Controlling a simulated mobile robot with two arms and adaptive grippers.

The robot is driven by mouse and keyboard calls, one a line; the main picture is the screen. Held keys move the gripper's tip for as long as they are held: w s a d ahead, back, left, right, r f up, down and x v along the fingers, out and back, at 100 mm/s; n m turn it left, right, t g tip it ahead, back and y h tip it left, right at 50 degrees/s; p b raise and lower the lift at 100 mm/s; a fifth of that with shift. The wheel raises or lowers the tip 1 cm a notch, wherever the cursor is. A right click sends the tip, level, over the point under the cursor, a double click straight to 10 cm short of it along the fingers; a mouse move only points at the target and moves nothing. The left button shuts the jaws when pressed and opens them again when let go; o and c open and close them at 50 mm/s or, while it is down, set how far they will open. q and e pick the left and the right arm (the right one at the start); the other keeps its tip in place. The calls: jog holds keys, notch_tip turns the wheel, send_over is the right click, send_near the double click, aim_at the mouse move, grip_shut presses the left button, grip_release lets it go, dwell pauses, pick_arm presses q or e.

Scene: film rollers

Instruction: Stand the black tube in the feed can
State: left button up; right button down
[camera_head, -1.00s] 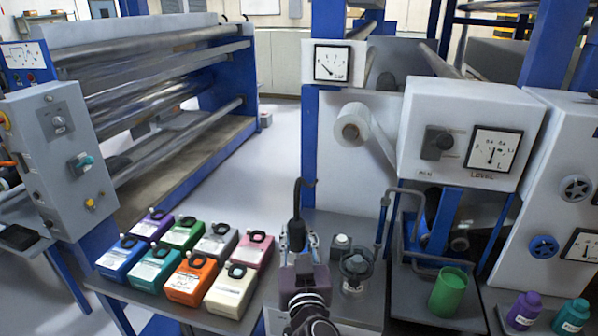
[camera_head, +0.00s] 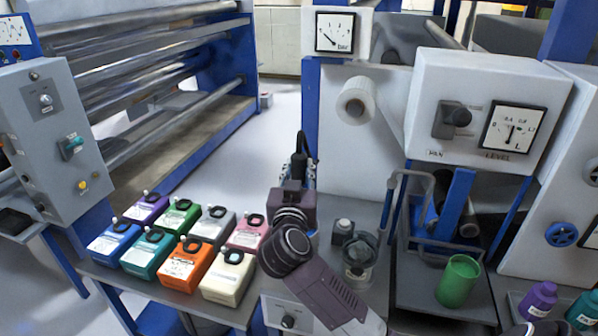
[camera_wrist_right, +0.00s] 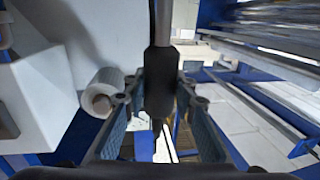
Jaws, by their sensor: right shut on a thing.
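The black tube (camera_wrist_right: 162,82) stands roughly upright between the fingers of my right gripper (camera_wrist_right: 160,97), which is shut on its thick black sleeve. A thinner grey and black length runs up out of the wrist view. In the head view the upper part of the black tube (camera_head: 299,158) shows just beyond my right wrist, which hides the rest. My right gripper (camera_head: 298,176) is mostly hidden there too. A green open-topped can (camera_head: 458,283), seemingly the feed can, stands on a dark tray at the right, well to the right of my gripper. My left gripper is out of view.
Several coloured boxes with black rings, such as the orange box (camera_head: 187,266), crowd the table at left. A small clear-and-black container (camera_head: 359,257) stands right of my wrist. A bent grey pipe (camera_head: 412,181) and the gauge box (camera_head: 487,108) rise near the green can.

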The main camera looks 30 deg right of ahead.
jog(key=shift+f+b, duration=1.1)
jog(key=shift+b, duration=0.55)
jog(key=shift+f, duration=0.25)
notch_tip(320, 180, down, 2)
jog(key=shift+f+b, duration=0.75)
jog(key=shift+f, duration=4.2)
jog(key=c, duration=1.5)
grip_release()
jog(key=shift+f, duration=0.1)
jog(key=v, duration=1.2)
jog(key=shift+s, duration=0.1)
